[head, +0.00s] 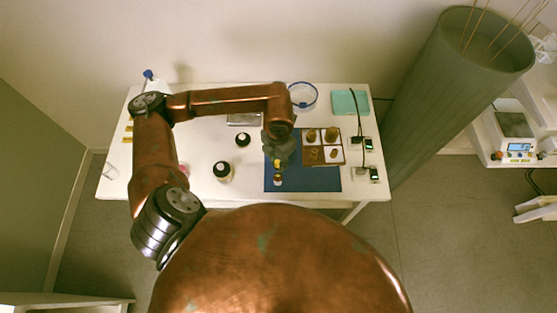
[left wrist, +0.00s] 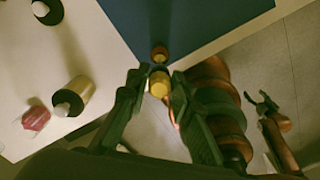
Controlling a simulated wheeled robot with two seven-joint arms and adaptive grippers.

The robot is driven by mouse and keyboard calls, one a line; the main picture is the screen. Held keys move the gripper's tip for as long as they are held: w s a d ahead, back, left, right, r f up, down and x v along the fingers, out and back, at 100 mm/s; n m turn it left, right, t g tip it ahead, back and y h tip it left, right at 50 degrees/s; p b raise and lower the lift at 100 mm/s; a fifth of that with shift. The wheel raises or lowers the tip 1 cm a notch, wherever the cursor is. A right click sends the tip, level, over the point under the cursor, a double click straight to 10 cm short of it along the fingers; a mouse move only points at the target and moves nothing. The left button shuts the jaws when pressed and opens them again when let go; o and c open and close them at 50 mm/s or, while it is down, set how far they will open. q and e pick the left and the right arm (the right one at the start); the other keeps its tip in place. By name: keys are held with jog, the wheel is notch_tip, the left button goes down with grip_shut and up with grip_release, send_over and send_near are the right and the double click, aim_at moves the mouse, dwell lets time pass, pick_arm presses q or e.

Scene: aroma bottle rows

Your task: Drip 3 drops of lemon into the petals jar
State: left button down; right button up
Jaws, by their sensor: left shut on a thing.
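My left gripper (head: 278,160) is shut on a small yellow-labelled bottle (left wrist: 158,86), over the blue mat (head: 300,182). A small brown-and-pale round thing (head: 278,181) shows just below the fingers; it shows as an amber round shape beyond the held bottle in the left wrist view (left wrist: 160,53). I cannot tell whether they touch, or read any label. A pink item (left wrist: 36,118) lies at the left in the left wrist view; I cannot tell which thing is the petals jar. My right gripper (left wrist: 262,103) shows at the right of the left wrist view, its fingers apart and empty.
A brown-and-white sectioned tray (head: 343,151) holding small round things is at the mat's right. A blue-rimmed glass bowl (head: 303,96) and a teal pad (head: 350,102) are at the back.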

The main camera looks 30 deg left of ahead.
pick_arm(q)
jog(key=shift+f+b, duration=2.35)
jog(key=shift+f, duration=0.85)
jog(key=c, duration=2.2)
grip_release()
jog(key=shift+c, duration=0.7)
jog(key=shift+r, duration=0.1)
jog(key=shift+r+p, duration=2.55)
jog(key=shift+r, duration=1.75)
